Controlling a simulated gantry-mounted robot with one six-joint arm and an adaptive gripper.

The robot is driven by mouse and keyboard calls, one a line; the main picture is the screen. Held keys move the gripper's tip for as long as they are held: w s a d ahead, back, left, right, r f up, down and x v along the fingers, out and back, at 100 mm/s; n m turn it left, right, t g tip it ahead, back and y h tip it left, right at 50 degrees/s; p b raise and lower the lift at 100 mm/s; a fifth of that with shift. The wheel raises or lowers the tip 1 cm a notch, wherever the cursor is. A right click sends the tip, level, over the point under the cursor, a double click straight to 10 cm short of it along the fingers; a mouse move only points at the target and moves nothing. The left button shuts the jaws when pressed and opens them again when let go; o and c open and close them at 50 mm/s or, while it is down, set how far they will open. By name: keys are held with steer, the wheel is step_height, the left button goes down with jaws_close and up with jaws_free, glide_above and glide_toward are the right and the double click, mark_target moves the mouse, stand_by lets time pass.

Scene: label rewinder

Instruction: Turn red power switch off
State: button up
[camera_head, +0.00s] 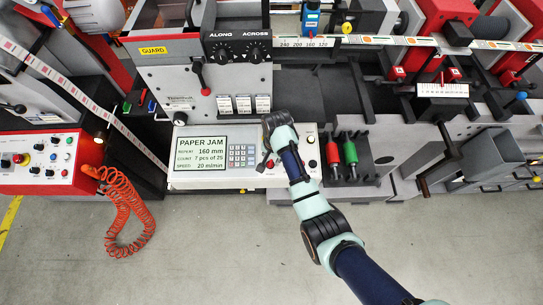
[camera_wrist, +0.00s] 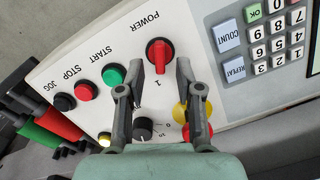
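The red power switch (camera_wrist: 160,56) is a rotary knob on the white panel, in the upper middle of the wrist view. Its raised handle runs up and down in that picture, its lower end near the mark "1"; "POWER" is printed above it. My gripper (camera_wrist: 160,68) is open, with one finger on each side of the knob's lower part. Gaps show between the fingers and the handle, and I cannot tell whether the fingertips touch the panel. In the head view my gripper (camera_head: 267,158) is over the control panel, right of its keypad, and hides much of that area.
Green start (camera_wrist: 113,75), red stop (camera_wrist: 87,90) and black jog (camera_wrist: 64,102) buttons lie left of the fingers. A black dial (camera_wrist: 143,128) sits between them; yellow (camera_wrist: 179,112) and red buttons are by the right finger. The display (camera_head: 203,152) reads "PAPER JAM".

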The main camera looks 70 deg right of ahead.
steer(key=shift+f, duration=0.35)
steer(key=shift+d, duration=0.1)
steer(key=shift+c, duration=0.3)
jaws_close()
steer(key=shift+r+n+p, duration=0.15)
steer(key=shift+n+p, duration=0.15)
steer(key=n+p, duration=0.2)
steer(key=n, duration=0.1)
steer(key=shift+w+r+g, duration=0.1)
steer(key=shift+w+g, duration=0.2)
steer(key=n, duration=0.2)
steer(key=n+p, duration=0.1)
steer(key=n, duration=0.1)
steer(key=n+p, duration=0.1)
steer(key=n, duration=0.1)
steer(key=shift+w+a+g, duration=0.2)
steer(key=shift+w+g, duration=0.1)
steer(key=shift+w, duration=0.05)
steer(key=shift+h, duration=0.3)
